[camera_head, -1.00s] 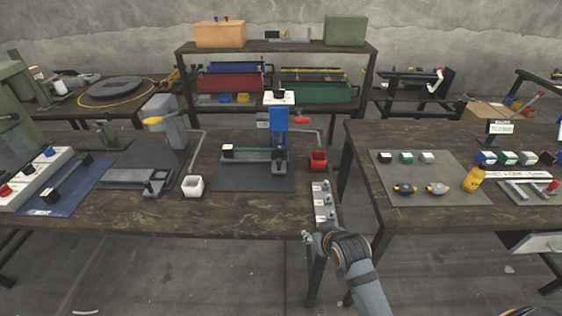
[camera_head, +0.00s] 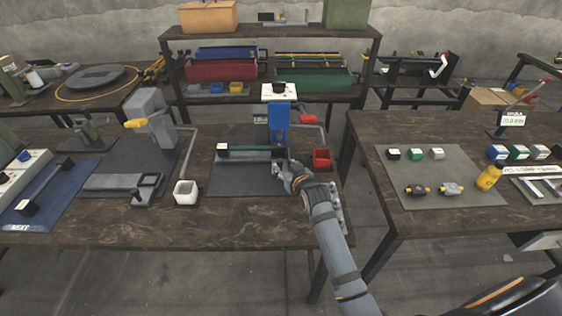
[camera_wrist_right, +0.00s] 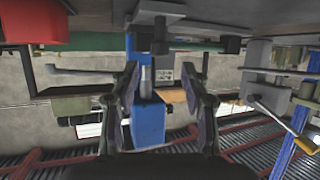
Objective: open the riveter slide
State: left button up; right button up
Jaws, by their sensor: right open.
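My right gripper (camera_head: 282,168) is in front of the press, near the right end of the slide; contact cannot be told. In the right wrist view, which looks upside down, the open fingers (camera_wrist_right: 162,82) are on either side of the blue head (camera_wrist_right: 148,122), with nothing gripped. My left gripper is out of view.
A grey press with a yellow handle (camera_head: 136,123) stands farther left. The table front between cup and my arm is clear.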

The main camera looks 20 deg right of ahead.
aim_at(280, 161)
jog(key=x, duration=0.4)
jog(key=shift+w+f, duration=0.2)
jog(key=shift+w, duration=0.35)
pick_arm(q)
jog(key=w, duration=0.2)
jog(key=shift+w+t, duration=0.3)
pick_arm(e)
jog(key=shift+f, duration=0.1)
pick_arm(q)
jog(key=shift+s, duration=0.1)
pick_arm(e)
jog(key=shift+c, duration=0.8)
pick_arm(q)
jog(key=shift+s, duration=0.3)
pick_arm(e)
grip_shut()
